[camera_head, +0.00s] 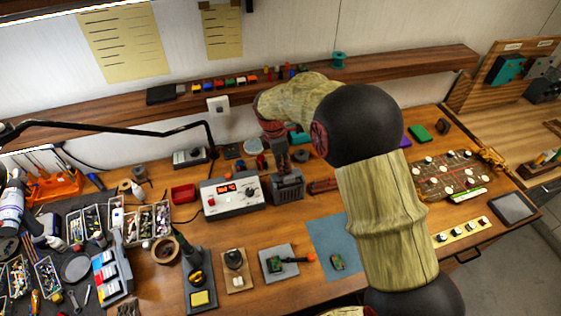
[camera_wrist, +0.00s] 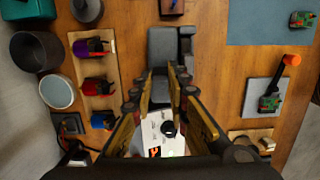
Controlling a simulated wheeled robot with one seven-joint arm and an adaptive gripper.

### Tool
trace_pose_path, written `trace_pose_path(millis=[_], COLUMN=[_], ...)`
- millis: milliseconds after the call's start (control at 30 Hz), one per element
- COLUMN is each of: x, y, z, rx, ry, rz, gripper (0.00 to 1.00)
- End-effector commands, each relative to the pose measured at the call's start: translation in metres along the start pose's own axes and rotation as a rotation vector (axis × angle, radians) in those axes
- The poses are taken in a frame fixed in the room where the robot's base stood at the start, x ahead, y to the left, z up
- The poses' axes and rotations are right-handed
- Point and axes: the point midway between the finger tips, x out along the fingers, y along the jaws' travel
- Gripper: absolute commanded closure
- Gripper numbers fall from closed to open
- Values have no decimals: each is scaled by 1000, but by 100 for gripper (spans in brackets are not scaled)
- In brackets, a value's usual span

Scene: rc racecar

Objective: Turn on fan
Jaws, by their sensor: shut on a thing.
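The fan appears to be the grey box-shaped unit (camera_head: 288,188) standing right of the white station in the head view. It also shows in the wrist view (camera_wrist: 163,45), beyond my fingertips. My gripper (camera_head: 277,163) points down at its top in the head view. In the wrist view, my gripper (camera_wrist: 161,80) has its two fingers close around a narrow grey part of the unit, with a small gap between them. The fingers partly hide that part, and I cannot make out a switch or its setting.
A white station (camera_head: 233,194) with a red display and black knob stands close left of the fan. A blue mat (camera_head: 325,235) and a grey plate with a green board (camera_head: 278,268) lie in front. A wooden shelf (camera_head: 400,67) runs behind.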

Motion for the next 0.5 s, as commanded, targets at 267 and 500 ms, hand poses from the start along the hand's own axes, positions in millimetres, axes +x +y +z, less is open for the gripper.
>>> trace_pose_path(millis=[267,500], x=[-1,5], y=[1,1], z=[16,23], rx=[8,6], ry=[247,430], rz=[2,3], gripper=[100,100])
